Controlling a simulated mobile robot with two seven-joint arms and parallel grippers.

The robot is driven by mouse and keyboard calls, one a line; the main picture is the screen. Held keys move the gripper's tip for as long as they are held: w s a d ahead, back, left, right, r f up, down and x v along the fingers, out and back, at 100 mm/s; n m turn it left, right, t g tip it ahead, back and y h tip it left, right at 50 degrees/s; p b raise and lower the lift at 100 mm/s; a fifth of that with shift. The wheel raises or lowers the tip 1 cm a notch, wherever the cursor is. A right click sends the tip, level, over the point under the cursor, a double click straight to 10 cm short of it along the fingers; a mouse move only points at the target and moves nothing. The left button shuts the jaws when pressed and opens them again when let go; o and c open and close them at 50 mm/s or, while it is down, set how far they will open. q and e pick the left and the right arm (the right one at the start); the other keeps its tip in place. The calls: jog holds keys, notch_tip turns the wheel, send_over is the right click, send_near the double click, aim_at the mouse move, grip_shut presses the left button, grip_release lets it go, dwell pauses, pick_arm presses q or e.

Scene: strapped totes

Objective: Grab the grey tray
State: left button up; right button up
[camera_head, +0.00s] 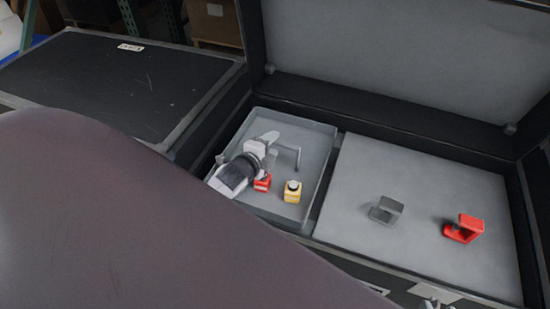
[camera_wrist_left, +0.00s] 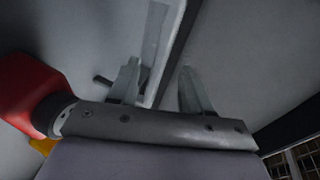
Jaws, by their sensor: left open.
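The grey tray (camera_head: 322,145) sits in the left part of an open black case. Its near left corner is hidden. My left gripper (camera_head: 283,146) is over the tray's inside, near its far right part, with its fingers apart. In the left wrist view the open fingers (camera_wrist_left: 160,82) stand on either side of the tray's pale wall (camera_wrist_left: 165,45), and I cannot tell whether they touch it. A red item (camera_head: 262,183) and a yellow item with a dark top (camera_head: 292,191) lie in the tray.
A grey bracket-like piece (camera_head: 385,209) and a red one (camera_head: 463,228) stand on the grey panel right of the tray. The case's raised lid (camera_head: 400,60) is behind. A closed dark case (camera_head: 110,85) is at left. A large brown surface hides the lower left.

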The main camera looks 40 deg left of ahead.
aim_at(274, 144)
pick_arm(q)
jog(key=b+x, duration=0.1)
jog(key=x, duration=0.2)
jog(key=shift+w+f+b, duration=0.25)
jog(key=shift+f+b, duration=0.05)
jog(key=shift+b, duration=0.1)
jog(key=shift+w+f, duration=0.1)
jog(key=shift+w, duration=0.45)
pick_arm(e)
jog(key=shift+w+a+y, duration=0.3)
jog(key=shift+a+y, duration=0.1)
jog(key=shift+a, duration=0.4)
pick_arm(q)
grip_shut()
